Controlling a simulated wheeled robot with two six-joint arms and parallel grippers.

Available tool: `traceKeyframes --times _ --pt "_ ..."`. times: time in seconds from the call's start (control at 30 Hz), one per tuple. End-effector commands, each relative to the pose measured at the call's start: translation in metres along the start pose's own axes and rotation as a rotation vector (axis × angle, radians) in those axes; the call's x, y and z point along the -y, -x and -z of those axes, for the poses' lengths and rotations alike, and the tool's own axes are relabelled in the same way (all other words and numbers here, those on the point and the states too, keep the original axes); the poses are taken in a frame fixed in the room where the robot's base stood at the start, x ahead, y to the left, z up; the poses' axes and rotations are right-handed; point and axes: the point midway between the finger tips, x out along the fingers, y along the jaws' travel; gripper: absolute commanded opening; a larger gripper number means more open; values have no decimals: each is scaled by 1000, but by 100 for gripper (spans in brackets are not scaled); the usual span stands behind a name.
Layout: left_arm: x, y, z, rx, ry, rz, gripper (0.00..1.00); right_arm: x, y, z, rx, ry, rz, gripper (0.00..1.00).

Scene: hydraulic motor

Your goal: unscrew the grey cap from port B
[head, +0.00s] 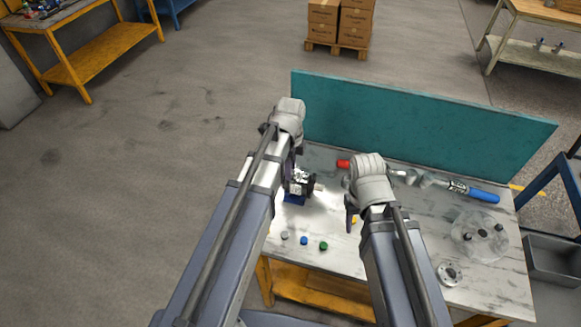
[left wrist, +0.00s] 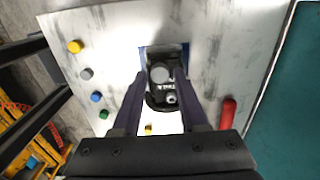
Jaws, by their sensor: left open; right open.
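The dark hydraulic motor (head: 300,181) stands on a blue base (head: 294,198) near the table's left side. In the left wrist view its dark body (left wrist: 158,104) faces me, with a round grey cap (left wrist: 160,73) and a smaller light fitting (left wrist: 171,98). Port lettering is too small to read. My left gripper (left wrist: 160,79) is open, its fingers on either side of the grey cap; contact is unclear. In the head view the left gripper (head: 291,165) is partly hidden by its arm. My right gripper (head: 350,212) is open over the table, right of the motor.
Loose grey (head: 284,235), blue (head: 304,240) and green (head: 323,245) caps lie near the front edge; a yellow one (left wrist: 75,46) is beside them. A red part (head: 343,164), a blue-handled tool (head: 484,195) and a clear disc (head: 478,238) lie farther right. A teal panel (head: 420,125) closes the back.

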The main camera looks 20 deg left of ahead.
Motion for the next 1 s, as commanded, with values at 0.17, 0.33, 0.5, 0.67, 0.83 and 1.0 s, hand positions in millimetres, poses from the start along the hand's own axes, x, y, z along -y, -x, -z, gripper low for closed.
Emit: traceKeyframes --times 0.17,0.33,0.5,0.67,0.83,1.0 --pt "0 0 0 0 -150 0 42 0 0 0 0 0 0 50" --pt "0 0 0 0 -176 0 42 0 0 0 0 0 0 50" --pt "0 0 0 0 -174 0 42 0 0 0 0 0 0 50" --pt "0 0 0 0 -173 0 42 0 0 0 0 0 0 50" --pt "0 0 0 0 -173 0 29 0 0 0 0 0 0 50" --pt "0 0 0 0 -172 0 10 0 0 0 0 0 0 50"
